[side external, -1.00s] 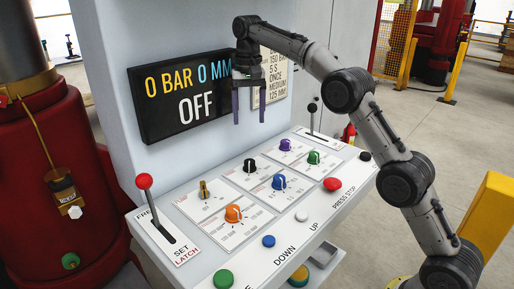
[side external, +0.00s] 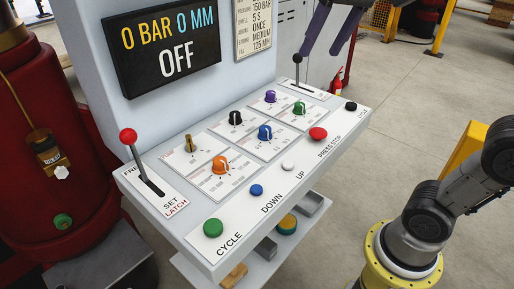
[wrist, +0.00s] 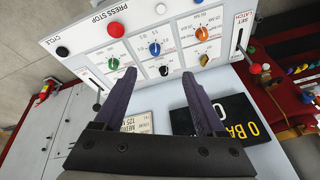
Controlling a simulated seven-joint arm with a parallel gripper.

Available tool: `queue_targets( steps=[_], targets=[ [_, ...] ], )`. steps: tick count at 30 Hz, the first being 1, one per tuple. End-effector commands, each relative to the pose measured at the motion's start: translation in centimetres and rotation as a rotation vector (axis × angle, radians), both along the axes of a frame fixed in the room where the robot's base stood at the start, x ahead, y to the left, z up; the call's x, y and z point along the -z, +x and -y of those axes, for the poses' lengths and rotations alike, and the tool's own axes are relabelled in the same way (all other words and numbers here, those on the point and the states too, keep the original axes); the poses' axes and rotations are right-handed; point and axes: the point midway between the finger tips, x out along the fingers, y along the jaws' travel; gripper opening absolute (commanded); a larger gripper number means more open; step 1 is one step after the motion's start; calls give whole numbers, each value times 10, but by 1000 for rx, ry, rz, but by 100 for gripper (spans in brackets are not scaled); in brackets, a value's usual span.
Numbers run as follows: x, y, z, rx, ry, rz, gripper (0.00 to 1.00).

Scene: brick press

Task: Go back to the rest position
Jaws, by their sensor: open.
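My gripper (side external: 321,48) shows at the top edge of the side view, its two purple fingers apart and pointing down. It hangs in the air above and behind the right end of the control panel (side external: 345,108), touching nothing that I can see. In the wrist view my gripper (wrist: 159,76) is open with nothing between the fingers. The panel (wrist: 103,55) lies beyond the fingertips there. The display (side external: 166,47) reads 0 BAR, 0 MM, OFF. Most of my upper arm is out of the side view.
A red-knobbed lever (side external: 128,136) stands at the panel's left end and a black-knobbed lever (side external: 297,58) at its right end. Coloured dials and buttons, such as the green CYCLE button (side external: 213,228), lie between. A settings sheet (side external: 256,22) hangs beside the display.

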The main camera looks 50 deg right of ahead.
Motion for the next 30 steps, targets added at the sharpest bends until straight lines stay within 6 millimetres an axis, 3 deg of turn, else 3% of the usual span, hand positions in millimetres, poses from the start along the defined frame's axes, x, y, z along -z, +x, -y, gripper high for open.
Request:
queue_targets(
  steps=[1,3,9,13,18,30],
  targets=[
    [11,-20,-1,-25,-9,16,73],
    [28,-41,-2,-62,-23,38,73],
    [90,-92,-4,-175,-70,86,73],
    [134,-113,-5,-247,-101,98,73],
    [175,-121,-5,-329,-134,86,73],
    [172,-112,-5,-383,-168,129,73]
  ],
)
